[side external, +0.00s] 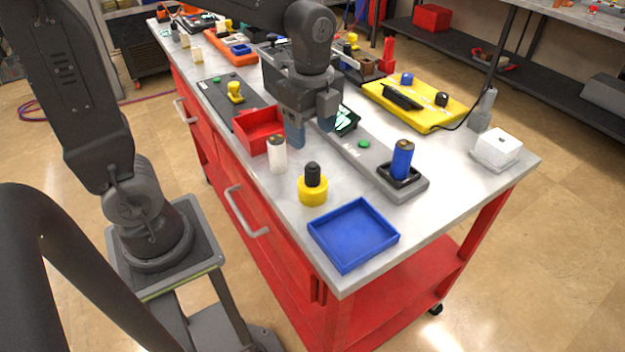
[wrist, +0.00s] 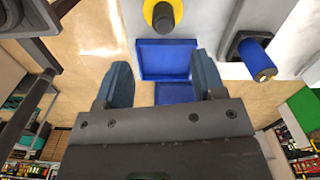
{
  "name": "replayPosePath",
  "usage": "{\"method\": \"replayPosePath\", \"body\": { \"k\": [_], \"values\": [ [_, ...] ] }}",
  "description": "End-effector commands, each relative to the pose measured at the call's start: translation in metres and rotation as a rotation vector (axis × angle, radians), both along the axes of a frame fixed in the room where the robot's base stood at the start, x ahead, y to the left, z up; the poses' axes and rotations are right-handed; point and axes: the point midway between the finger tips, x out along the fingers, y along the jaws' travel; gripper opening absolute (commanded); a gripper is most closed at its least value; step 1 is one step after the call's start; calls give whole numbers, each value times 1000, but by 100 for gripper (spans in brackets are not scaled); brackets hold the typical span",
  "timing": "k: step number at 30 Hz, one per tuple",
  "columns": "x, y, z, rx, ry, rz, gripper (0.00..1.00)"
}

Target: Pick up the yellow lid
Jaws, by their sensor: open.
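The yellow lid (side external: 313,190) is a round yellow piece with a black knob on top. It stands upright on the metal bench top, just behind the blue tray (side external: 353,235). In the wrist view the lid (wrist: 150,12) shows at the top edge, partly cut off, beyond the fingertips. My gripper (side external: 311,122) is open and empty, above the bench and farther back than the lid, with its fingers pointing down. In the wrist view my gripper (wrist: 160,84) has its two fingers spread wide with nothing between them.
A white cylinder (side external: 277,158) stands close behind the lid to the left, beside a red tray (side external: 258,130). A blue cylinder (side external: 402,160) sits in a grey fixture (side external: 412,192) to the right. A yellow device (side external: 425,112) and white box (side external: 497,148) are farther right.

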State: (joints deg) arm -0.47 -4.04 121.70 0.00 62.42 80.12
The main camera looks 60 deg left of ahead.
Motion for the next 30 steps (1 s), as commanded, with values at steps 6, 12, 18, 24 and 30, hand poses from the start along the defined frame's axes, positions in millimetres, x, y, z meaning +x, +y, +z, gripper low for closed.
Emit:
{"method": "replayPosePath", "body": {
  "k": [6,12,18,24,30],
  "values": [
    [0,0,-38,-1,3,2,63],
    [0,1,-51,0,1,2,63],
    [4,4,-79,0,5,3,63],
    [4,4,-99,0,0,2,63],
    [4,4,-101,0,-2,2,63]
  ]
}}
